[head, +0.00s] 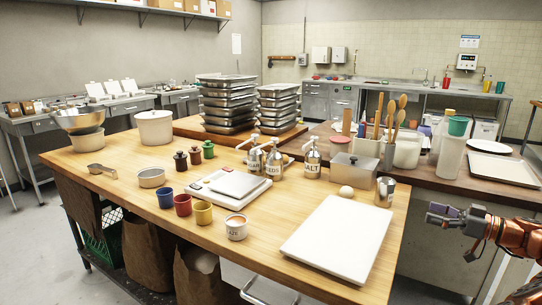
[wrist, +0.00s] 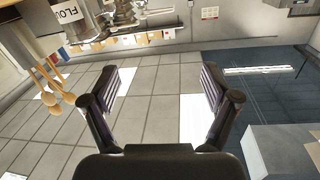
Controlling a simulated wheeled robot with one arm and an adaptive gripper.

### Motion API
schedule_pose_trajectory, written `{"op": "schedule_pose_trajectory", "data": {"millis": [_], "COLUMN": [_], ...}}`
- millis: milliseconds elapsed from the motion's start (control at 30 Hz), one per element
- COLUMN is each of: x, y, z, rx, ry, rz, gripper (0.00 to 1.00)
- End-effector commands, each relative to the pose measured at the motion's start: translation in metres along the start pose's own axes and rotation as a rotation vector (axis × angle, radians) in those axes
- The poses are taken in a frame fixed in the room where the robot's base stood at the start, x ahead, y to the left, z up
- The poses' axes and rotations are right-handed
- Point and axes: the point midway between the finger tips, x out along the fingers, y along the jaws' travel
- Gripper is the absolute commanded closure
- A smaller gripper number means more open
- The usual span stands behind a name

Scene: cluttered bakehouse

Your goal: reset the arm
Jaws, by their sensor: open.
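My gripper (head: 440,216) is at the right side of the head view, past the right edge of the wooden table, with my orange arm behind it. In the wrist view my gripper (wrist: 161,88) has its two fingers wide apart with nothing between them. The gripper touches no object that I can see. Floor tiles show behind the fingers in the wrist view.
The wooden table (head: 120,201) holds a white board (head: 338,240), a scale (head: 228,186), several coloured cups and pump bottles. The spoons (wrist: 62,85) also show in the wrist view.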

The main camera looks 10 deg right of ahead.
Motion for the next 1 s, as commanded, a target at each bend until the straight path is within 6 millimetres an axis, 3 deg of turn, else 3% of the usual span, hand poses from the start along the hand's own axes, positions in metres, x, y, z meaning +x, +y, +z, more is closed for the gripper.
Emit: {"op": "schedule_pose_trajectory", "data": {"millis": [267,367,600,800,1000], "x": [0.068,0.102,0.169,0.195,0.194], "y": [-0.051,-0.085,-0.189,-0.275,-0.355], "z": [-0.015,-0.020,-0.017,0.002,0.033], "rx": [0.139,0.213,0.398,0.513,0.594], "ry": [-0.075,-0.137,-0.376,-0.620,-0.880], "rz": [-0.142,-0.212,-0.352,-0.389,-0.354], "gripper": [0.13,0.13,0.13,0.13,0.13]}}
